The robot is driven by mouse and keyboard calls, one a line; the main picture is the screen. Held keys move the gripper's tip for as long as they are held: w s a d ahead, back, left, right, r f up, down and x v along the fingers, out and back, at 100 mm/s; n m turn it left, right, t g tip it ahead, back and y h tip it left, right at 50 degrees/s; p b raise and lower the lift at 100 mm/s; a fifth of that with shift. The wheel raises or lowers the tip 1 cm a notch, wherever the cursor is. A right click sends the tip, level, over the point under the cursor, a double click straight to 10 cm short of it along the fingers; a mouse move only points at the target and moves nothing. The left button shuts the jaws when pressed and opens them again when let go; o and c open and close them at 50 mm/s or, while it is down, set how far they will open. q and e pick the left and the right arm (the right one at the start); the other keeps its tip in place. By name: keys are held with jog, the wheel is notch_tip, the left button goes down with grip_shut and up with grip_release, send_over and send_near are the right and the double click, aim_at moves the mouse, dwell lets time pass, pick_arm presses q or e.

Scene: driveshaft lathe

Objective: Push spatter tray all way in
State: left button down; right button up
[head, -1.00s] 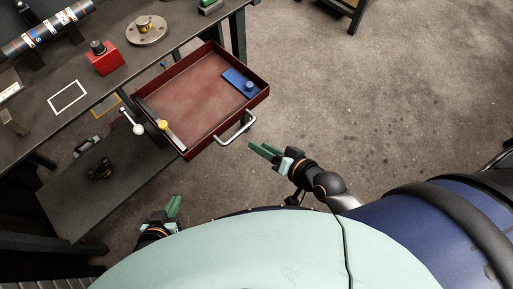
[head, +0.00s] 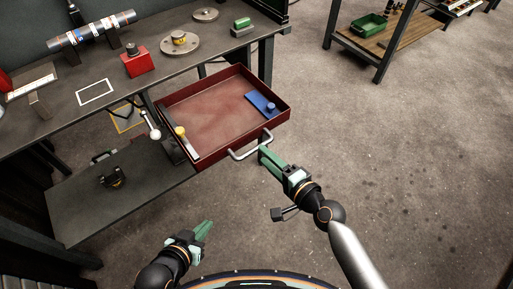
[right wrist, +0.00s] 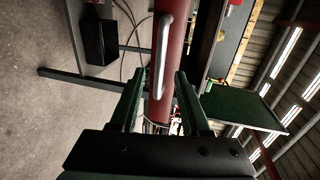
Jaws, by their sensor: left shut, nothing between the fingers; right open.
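The spatter tray (head: 222,112) is a dark red, shallow open drawer. It sticks out from under the workbench, with a light metal handle (head: 250,146) on its front. My right gripper (head: 264,156) is open at the handle's right end. In the right wrist view the handle (right wrist: 161,62) and red tray front (right wrist: 172,42) show ahead between the green fingers; contact cannot be told. My left gripper (head: 207,227) is shut and empty, low in front of the bench.
The workbench top (head: 120,95) carries a striped shaft (head: 92,30), a red block (head: 138,62) and round flanged parts (head: 180,43). A lower shelf (head: 80,200) lies left of the tray. Another table (head: 375,45) stands back right. The floor between is clear.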

aim_at(256, 147)
jog(key=x, duration=0.5)
jog(key=shift+w+a+f+b, duration=0.1)
jog(key=shift+w+b, duration=0.05)
jog(key=shift+b, duration=0.2)
grip_shut()
dwell(1.1)
